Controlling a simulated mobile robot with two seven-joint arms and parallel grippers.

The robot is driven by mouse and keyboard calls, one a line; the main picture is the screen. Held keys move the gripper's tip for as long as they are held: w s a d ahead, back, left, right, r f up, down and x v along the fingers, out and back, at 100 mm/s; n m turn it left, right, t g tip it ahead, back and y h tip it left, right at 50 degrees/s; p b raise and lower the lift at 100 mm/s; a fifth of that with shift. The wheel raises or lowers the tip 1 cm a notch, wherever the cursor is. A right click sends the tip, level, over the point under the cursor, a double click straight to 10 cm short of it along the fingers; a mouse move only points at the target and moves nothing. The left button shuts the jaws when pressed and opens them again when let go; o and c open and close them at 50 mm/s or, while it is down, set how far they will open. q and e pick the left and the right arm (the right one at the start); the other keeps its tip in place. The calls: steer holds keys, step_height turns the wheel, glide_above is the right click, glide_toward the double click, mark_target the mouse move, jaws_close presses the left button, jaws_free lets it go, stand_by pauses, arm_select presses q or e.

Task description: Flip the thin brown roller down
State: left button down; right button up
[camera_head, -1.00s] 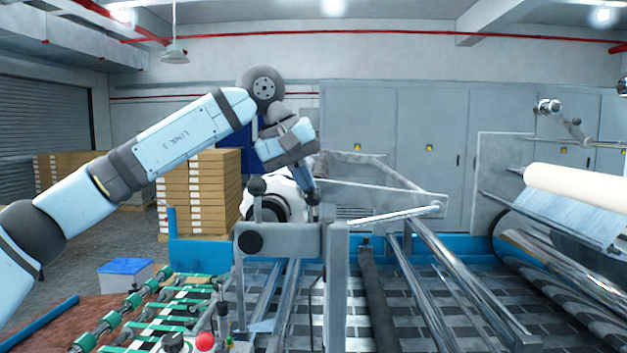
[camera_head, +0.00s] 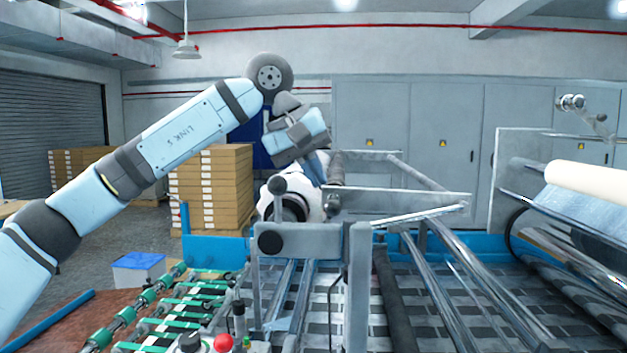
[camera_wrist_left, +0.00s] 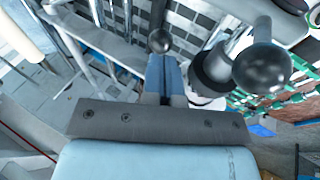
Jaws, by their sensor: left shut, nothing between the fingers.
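A thin dark brown-grey roller (camera_head: 392,300) lies lengthwise over the machine's checkered bed, right of the upright grey post; I cannot tell for certain that it is the task's roller. My left gripper (camera_head: 320,178) points down at the near frame, beside a small black knob (camera_head: 333,201). In the left wrist view its blue fingers (camera_wrist_left: 165,75) are closed together and empty. Their tips are close to a round black ball (camera_wrist_left: 160,40); I cannot tell whether they touch it. A larger black ball knob (camera_wrist_left: 262,68) is to their right. My right gripper is not in view.
Grey frame bars (camera_head: 400,203) and shiny rollers (camera_head: 485,290) cross the machine on the right. A cream roll (camera_head: 590,185) is at far right. Green-belted rails (camera_head: 190,305) and a red button (camera_head: 223,343) are in front. Stacked cartons (camera_head: 212,190) stand behind.

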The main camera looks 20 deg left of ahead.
arm_select(q)
steer(key=b+v, duration=0.1)
steer(key=v, duration=0.9)
steer(key=shift+r, duration=0.35)
steer(key=shift+d, duration=0.15)
